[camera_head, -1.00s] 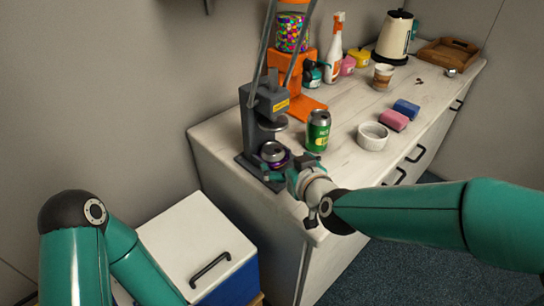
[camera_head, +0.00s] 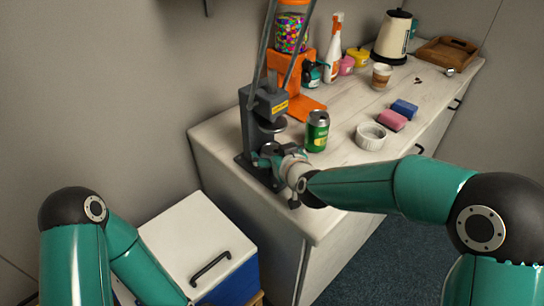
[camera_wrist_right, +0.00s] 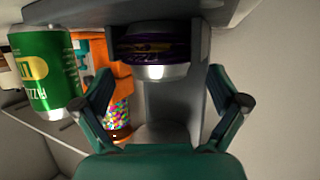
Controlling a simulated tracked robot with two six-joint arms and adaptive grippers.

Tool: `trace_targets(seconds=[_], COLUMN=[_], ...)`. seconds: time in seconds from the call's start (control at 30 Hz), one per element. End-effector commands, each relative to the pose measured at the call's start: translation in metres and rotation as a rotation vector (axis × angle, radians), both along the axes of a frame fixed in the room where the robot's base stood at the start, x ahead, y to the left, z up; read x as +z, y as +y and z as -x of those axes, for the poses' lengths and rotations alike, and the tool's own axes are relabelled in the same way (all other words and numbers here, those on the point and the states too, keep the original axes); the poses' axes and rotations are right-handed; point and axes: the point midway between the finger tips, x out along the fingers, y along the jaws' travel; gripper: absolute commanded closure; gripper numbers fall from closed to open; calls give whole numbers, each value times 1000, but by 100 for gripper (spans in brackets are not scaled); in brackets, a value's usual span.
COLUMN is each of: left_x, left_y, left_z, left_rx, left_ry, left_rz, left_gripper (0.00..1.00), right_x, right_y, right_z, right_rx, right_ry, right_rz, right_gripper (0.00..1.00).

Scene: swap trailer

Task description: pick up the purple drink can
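The purple drink can (camera_wrist_right: 152,48) shows in the right wrist view, which looks upside down. My right gripper (camera_wrist_right: 160,75) is open, with one finger to each side of the can in that view. The fingers do not visibly touch it. In the head view my right gripper (camera_head: 272,158) is at the press and hides most of the can. My left arm shows at the lower left, but its gripper is out of view.
A green can (camera_head: 317,131) stands just right of the press. An orange candy dispenser (camera_head: 291,60) is behind it. A white-lidded box (camera_head: 195,240) stands below the counter.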

Motion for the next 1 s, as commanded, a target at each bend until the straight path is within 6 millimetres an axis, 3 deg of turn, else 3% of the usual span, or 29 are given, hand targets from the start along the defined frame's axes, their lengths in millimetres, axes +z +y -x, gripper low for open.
trace_targets(seconds=[0.03, 0.2, 0.27, 0.67, 1.0], left_x=[0, 0, 0, 2, 21], left_y=[0, 0, 0, 0, 0], left_z=[0, 0, 0, 0, 0], left_rx=[0, 0, 0, 0, 0], left_ry=[0, 0, 0, 0, 0], left_rz=[0, 0, 0, 0, 0], left_gripper=[50, 50, 50, 50, 50], right_x=[0, 0, 0, 3, 26], right_y=[0, 0, 0, 0, 0], right_z=[0, 0, 0, 0, 0], right_rx=[0, 0, 0, 0, 0], right_ry=[0, 0, 0, 0, -1], right_rz=[0, 0, 0, 0, -1], right_gripper=[14, 42, 49, 53, 53])
